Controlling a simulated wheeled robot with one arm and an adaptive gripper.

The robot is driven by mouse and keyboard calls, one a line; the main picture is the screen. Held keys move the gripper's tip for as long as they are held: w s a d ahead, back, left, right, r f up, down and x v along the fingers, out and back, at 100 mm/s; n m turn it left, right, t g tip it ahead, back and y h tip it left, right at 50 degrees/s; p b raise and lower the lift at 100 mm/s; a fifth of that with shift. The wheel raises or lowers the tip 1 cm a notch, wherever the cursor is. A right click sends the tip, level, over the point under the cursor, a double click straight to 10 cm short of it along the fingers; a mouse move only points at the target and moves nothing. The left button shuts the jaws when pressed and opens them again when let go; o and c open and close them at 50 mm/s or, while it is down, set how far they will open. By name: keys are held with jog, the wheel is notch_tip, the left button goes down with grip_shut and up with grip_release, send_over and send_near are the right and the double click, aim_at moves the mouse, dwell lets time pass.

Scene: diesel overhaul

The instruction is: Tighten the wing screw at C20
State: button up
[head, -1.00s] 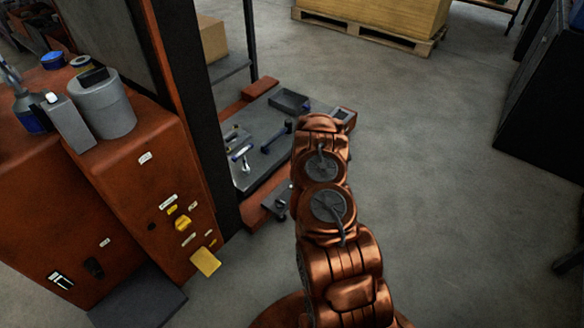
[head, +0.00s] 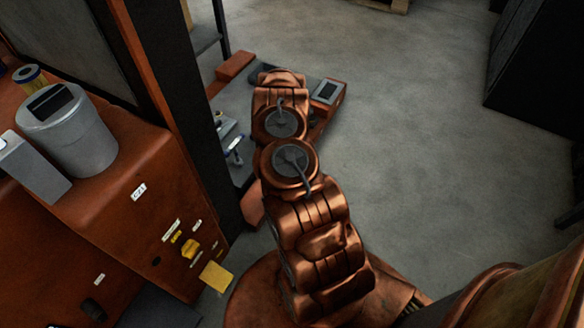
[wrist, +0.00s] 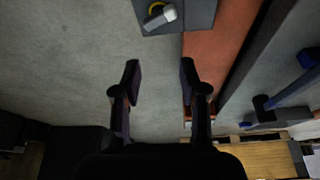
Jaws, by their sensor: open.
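An orange cabinet (head: 120,215) stands at the left in the head view. Its face carries a yellow knob-like part (head: 190,248), which may be the wing screw, among small white labels (head: 171,230). The lettering is too small to read, so I cannot tell which is C20. A yellow plate (head: 215,276) sticks out below the knob. My gripper (wrist: 160,82) is open and empty in the wrist view, with bare floor between its fingers. In the head view it is hidden behind my arm, which is to the right of the cabinet. No wing screw is recognisable in the wrist view.
A grey bin (head: 70,135) stands on the cabinet top. A dark post (head: 190,110) rises behind the cabinet. A low orange bench (head: 325,108) with a small screen lies beyond my arm. The grey floor (head: 410,140) on the right is clear, up to a black cabinet (head: 545,75).

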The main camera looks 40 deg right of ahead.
jog(key=shift+d+f+n+t+b, duration=0.1)
jog(key=shift+f+n+t+b, duration=0.3)
jog(key=shift+b, duration=1.45)
jog(key=shift+f+n+b, duration=0.1)
jog(key=shift+n+b, duration=0.5)
jog(key=shift+b, duration=1.25)
jog(key=shift+b, duration=0.55)
